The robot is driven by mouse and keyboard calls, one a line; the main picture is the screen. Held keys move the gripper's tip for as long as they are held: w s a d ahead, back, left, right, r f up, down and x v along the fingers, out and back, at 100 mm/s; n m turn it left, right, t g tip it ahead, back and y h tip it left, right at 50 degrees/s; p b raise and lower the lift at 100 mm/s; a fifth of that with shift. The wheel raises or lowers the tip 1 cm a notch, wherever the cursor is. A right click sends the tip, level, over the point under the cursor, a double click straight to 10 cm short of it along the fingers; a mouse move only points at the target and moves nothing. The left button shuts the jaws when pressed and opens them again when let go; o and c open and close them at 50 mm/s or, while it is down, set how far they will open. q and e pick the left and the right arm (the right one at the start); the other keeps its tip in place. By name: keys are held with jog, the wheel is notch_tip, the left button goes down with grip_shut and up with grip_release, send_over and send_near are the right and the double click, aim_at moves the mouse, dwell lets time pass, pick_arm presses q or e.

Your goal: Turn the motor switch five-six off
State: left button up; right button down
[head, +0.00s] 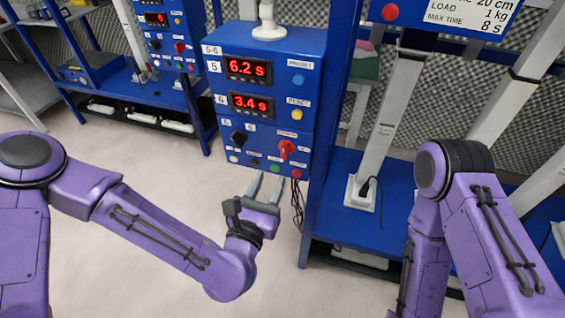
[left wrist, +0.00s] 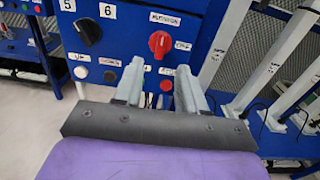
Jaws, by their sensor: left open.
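The blue control box (head: 222,115) labelled 5-6 carries a red rotary knob (head: 286,149), which I take as the motor switch; its small labels are too blurred to read. In the left wrist view the red knob (left wrist: 160,44) sits above and between my fingers, its grip roughly upright. My left gripper (head: 267,182) is open and empty, fingers pointing up at the lower edge of the box, below the knob. Its two fingers also show in the left wrist view (left wrist: 160,80), apart from the knob. My right arm shows at the right, but its gripper is out of view.
A black knob (head: 238,138) is left of the red one. Below are a green button (head: 275,168) and a red button (head: 297,173). Red displays (head: 247,69) read 6.2 s and 3.4 s. A blue post (head: 331,120) stands close right. Open floor lies left.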

aim_at(283, 153)
pick_arm(q)
jog(key=p+x, duration=0.2)
jog(key=x, duration=0.6)
jog(key=shift+w+d, duration=0.15)
jog(key=shift+w, duration=0.1)
jog(key=shift+w+d+f, duration=0.15)
jog(key=shift+w, duration=0.35)
grip_shut()
